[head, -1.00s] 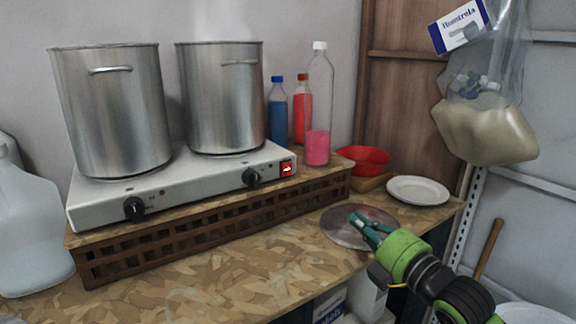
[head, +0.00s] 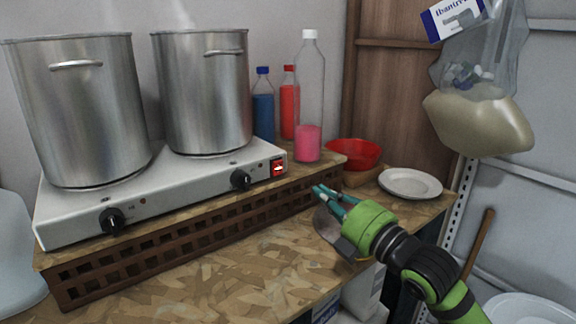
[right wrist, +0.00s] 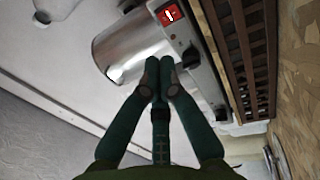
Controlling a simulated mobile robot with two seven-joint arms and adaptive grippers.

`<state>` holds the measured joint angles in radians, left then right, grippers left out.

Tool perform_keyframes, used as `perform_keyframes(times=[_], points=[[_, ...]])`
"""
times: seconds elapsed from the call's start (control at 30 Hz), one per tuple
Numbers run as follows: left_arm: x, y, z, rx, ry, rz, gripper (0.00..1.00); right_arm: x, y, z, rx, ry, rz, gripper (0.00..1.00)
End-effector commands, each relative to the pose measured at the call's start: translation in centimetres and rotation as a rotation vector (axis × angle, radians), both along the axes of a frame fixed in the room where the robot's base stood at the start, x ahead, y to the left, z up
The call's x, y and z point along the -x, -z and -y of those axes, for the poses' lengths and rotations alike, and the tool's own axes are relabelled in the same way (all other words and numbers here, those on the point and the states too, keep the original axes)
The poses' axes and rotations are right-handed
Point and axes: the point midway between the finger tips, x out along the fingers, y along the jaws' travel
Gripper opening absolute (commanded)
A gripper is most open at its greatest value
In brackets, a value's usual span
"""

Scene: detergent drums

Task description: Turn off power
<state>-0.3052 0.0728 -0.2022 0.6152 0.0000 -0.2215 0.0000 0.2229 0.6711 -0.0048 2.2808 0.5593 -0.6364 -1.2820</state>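The red power switch (head: 279,168) is on the right end of the front of the white double hotplate (head: 200,184). The switch also shows in the right wrist view (right wrist: 170,15), at the top beyond the fingers. My right gripper (head: 319,190) is to the right of the switch and a little lower, apart from it. In the right wrist view its teal fingertips (right wrist: 160,66) meet with nothing between them. Two black knobs (head: 113,220) (head: 241,179) are on the hotplate front. My left gripper is not in view.
Two steel pots (head: 85,115) (head: 203,95) stand on the hotplate, with steam rising. The hotplate rests on a brown lattice stand (head: 190,232). Bottles (head: 308,110), a red bowl (head: 353,154) and a white plate (head: 410,184) are to the right. The front worktop is clear.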

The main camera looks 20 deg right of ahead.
Motion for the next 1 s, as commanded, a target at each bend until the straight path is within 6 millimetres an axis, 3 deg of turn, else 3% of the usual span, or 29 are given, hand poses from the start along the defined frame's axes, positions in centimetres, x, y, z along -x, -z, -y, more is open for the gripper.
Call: perform_keyframes(times=[0.2, 0.5, 0.7, 1.0], points=[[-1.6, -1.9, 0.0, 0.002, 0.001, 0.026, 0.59, -4.6, -1.1, -1.7, -0.007, -0.001, 0.001, 0.0], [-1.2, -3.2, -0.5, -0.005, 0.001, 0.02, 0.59, -9.4, -1.5, -3.5, -0.003, -0.001, 0.0, 0.0], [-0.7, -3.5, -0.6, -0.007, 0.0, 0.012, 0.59, -10.6, -1.5, -3.9, -0.002, -0.001, 0.0, 0.0], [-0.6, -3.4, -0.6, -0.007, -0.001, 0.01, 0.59, -10.7, -1.4, -3.9, 0.0, 0.0, 0.0, 0.0]])
